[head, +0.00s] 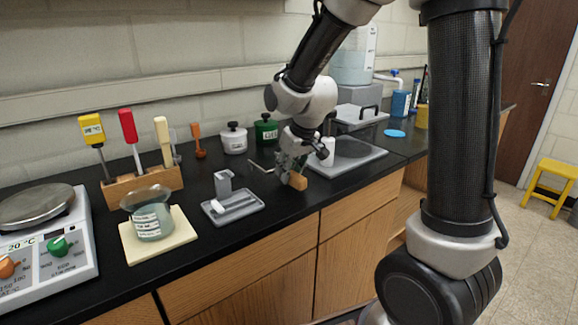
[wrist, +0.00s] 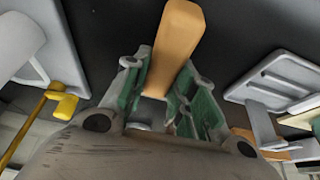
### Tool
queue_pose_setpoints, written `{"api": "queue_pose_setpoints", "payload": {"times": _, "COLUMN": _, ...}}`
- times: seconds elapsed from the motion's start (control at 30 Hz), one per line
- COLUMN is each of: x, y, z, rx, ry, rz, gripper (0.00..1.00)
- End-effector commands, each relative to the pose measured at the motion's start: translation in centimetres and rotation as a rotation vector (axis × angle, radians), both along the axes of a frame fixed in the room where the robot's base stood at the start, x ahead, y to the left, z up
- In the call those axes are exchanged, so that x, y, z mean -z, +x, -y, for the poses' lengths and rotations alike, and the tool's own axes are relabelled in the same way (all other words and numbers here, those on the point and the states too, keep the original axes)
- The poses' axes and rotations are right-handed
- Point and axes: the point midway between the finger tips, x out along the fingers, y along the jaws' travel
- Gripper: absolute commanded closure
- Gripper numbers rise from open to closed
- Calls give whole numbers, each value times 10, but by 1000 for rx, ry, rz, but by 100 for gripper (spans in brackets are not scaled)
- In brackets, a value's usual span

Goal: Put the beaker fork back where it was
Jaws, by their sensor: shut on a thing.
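The beaker fork has a wooden handle (head: 297,181) and a thin metal end that seems to show to the left of my gripper. My gripper (head: 288,168) is shut on the fork, above the black bench near its front edge. In the wrist view, the handle (wrist: 180,38) sticks out from between the green-padded fingers (wrist: 165,100). The fork's metal part is mostly hidden there. A grey tray with an upright holder (head: 224,183) stands left of my gripper. A glass beaker (head: 152,222) with greenish liquid sits on a cream mat (head: 190,238).
A wooden rack (head: 150,188) holds yellow, red and cream-handled tools. A hotplate (head: 60,250) is at far left. White (head: 233,139) and green (head: 266,130) jars stand behind my gripper. A white bottle (head: 327,151) and grey base plate (head: 360,157) are close on its right.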

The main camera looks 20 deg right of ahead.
Motion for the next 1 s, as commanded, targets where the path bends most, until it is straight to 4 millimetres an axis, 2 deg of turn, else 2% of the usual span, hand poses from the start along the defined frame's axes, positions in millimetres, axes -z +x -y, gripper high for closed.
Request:
{"api": "queue_pose_setpoints", "payload": {"times": 0.97, "x": 12, "y": 0, "z": 0, "rx": 0, "ry": 0, "rz": -1, "gripper": 100}}
{"api": "queue_pose_setpoints", "payload": {"times": 1.0, "x": 12, "y": 0, "z": 0, "rx": 0, "ry": 0, "rz": 0, "gripper": 70}}
